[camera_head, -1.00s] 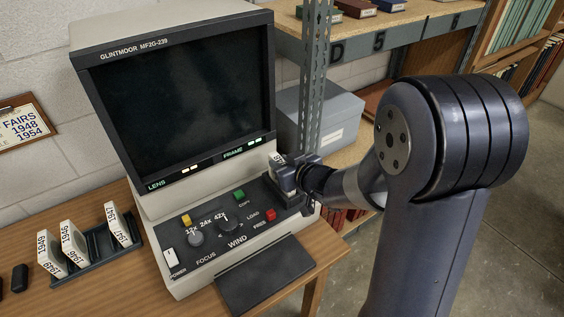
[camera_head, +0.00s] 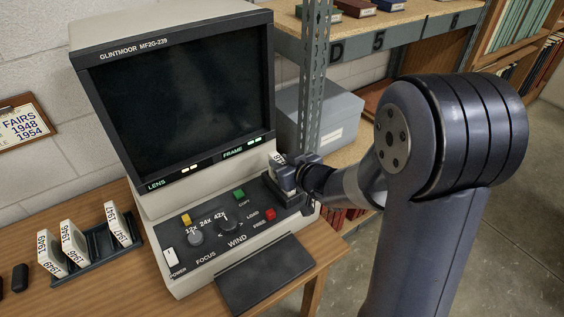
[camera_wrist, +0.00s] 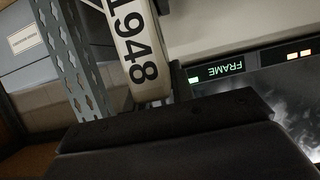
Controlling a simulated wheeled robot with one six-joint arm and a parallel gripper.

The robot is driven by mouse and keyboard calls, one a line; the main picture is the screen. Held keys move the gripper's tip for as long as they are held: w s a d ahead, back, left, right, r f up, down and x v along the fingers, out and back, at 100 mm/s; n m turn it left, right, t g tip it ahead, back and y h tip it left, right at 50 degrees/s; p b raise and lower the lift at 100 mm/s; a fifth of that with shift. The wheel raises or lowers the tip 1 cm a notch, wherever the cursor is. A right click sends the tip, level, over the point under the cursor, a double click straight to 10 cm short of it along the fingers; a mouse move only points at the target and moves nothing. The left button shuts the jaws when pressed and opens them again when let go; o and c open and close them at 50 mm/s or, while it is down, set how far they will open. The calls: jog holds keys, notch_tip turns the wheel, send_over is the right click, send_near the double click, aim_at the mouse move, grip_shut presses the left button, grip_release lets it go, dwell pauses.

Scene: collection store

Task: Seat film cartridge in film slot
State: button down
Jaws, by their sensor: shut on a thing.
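A white film cartridge (camera_head: 276,159) is held in my gripper (camera_head: 285,174) at the right end of the reader's control panel. In the wrist view the cartridge (camera_wrist: 140,48) shows the number 1948 and stands slightly tilted in the picture. My gripper is shut on it. The dark film slot housing (camera_head: 288,200) is directly below the gripper at the panel's right edge. The gripper hides the cartridge's lower part, so I cannot tell whether it touches or enters the slot.
The reader's screen (camera_head: 180,100) rises behind the panel. A slanted metal post (camera_head: 314,80) and a grey box (camera_head: 335,118) are close behind my gripper. A dark rack (camera_head: 100,246) with several white cartridges stands on the left of the wooden table (camera_head: 45,298).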

jog(key=shift+f+b, duration=0.5)
jog(key=shift+f, duration=0.05)
dwell(0.4)
jog(key=c, duration=1.5)
grip_release()
jog(key=shift+p+v, duration=0.9)
jog(key=shift+v, duration=1.1)
jog(key=p+v, duration=0.3)
jog(key=v, duration=0.4)
